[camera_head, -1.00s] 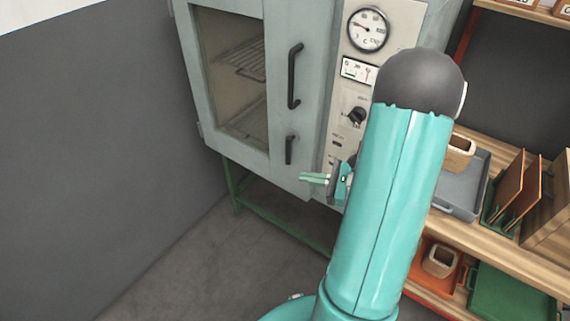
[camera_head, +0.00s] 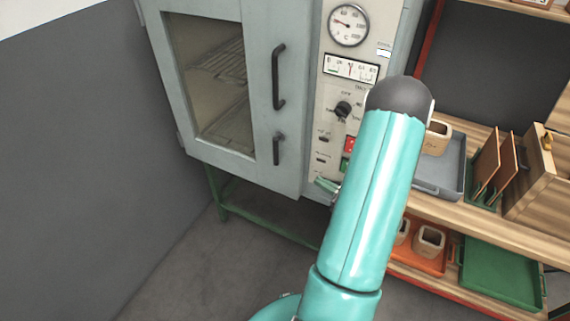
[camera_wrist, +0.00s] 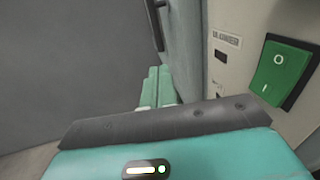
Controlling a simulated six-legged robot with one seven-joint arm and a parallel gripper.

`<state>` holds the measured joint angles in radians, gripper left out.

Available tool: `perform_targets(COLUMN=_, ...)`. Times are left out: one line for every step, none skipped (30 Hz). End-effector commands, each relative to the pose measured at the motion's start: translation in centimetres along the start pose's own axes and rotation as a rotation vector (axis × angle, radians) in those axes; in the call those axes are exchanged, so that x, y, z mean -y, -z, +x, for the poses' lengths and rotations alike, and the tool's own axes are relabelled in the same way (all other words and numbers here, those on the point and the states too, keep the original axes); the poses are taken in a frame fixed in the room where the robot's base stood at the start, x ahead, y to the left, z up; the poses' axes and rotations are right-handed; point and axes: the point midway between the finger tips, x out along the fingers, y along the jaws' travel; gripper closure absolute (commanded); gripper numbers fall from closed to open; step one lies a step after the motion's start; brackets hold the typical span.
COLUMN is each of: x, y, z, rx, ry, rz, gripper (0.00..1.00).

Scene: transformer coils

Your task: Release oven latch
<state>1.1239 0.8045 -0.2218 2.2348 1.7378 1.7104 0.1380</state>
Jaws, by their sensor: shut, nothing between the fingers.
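The grey oven (camera_head: 224,160) stands at the back with its windowed door closed. On the door's right side are a long black handle (camera_head: 278,77) and a shorter black latch handle (camera_head: 279,150) below it, hanging upright. My gripper (camera_head: 326,184) is right of and below the latch, apart from it, in front of the lower control panel. Its green fingers (camera_wrist: 158,87) are together and empty in the wrist view. A black handle end (camera_wrist: 155,22) shows above them at the top of that view; I cannot tell which handle it is.
The control panel has a dial gauge (camera_head: 348,25), a black knob (camera_head: 343,108) and a green rocker switch (camera_wrist: 282,72) close to my gripper's right. Wooden shelves with a grey tray (camera_head: 440,165) and a green tray (camera_head: 500,272) stand right. Floor at left is clear.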

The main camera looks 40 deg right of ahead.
Motion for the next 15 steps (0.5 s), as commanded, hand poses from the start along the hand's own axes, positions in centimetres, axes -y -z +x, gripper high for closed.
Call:
perform_targets(x=0.0, y=0.0, z=0.1, rx=0.0, ry=-0.001, rz=0.0, gripper=1.0)
perform_targets(x=-0.1, y=0.0, z=0.2, rx=0.0, ry=-0.002, rz=0.0, gripper=1.0)
perform_targets(x=-0.1, y=0.0, z=0.5, rx=0.0, ry=-0.003, rz=0.0, gripper=1.0)
perform_targets(x=-0.1, y=0.0, z=0.7, rx=0.0, ry=-0.003, rz=0.0, gripper=1.0)
perform_targets(x=-0.1, y=0.0, z=1.0, rx=0.0, ry=-0.004, rz=0.0, gripper=1.0)
perform_targets(x=-0.2, y=0.0, z=1.5, rx=0.0, ry=-0.004, rz=-0.001, gripper=1.0)
perform_targets(x=-0.2, y=0.0, z=2.0, rx=0.0, ry=-0.004, rz=-0.001, gripper=1.0)
perform_targets(x=-0.3, y=0.0, z=2.5, rx=0.0, ry=-0.006, rz=-0.001, gripper=1.0)
perform_targets(x=-0.3, y=0.0, z=3.3, rx=0.001, ry=-0.006, rz=-0.001, gripper=1.0)
perform_targets(x=-0.4, y=0.0, z=3.9, rx=0.001, ry=-0.006, rz=-0.001, gripper=1.0)
perform_targets(x=-0.4, y=0.0, z=4.5, rx=0.001, ry=-0.008, rz=-0.001, gripper=1.0)
perform_targets(x=-0.4, y=0.0, z=5.3, rx=0.0, ry=-0.006, rz=0.0, gripper=1.0)
perform_targets(x=-0.5, y=0.0, z=5.9, rx=0.0, ry=-0.007, rz=0.0, gripper=1.0)
perform_targets(x=-0.5, y=0.0, z=6.6, rx=0.001, ry=-0.007, rz=0.0, gripper=1.0)
perform_targets(x=-0.5, y=0.0, z=7.4, rx=0.001, ry=-0.007, rz=0.0, gripper=1.0)
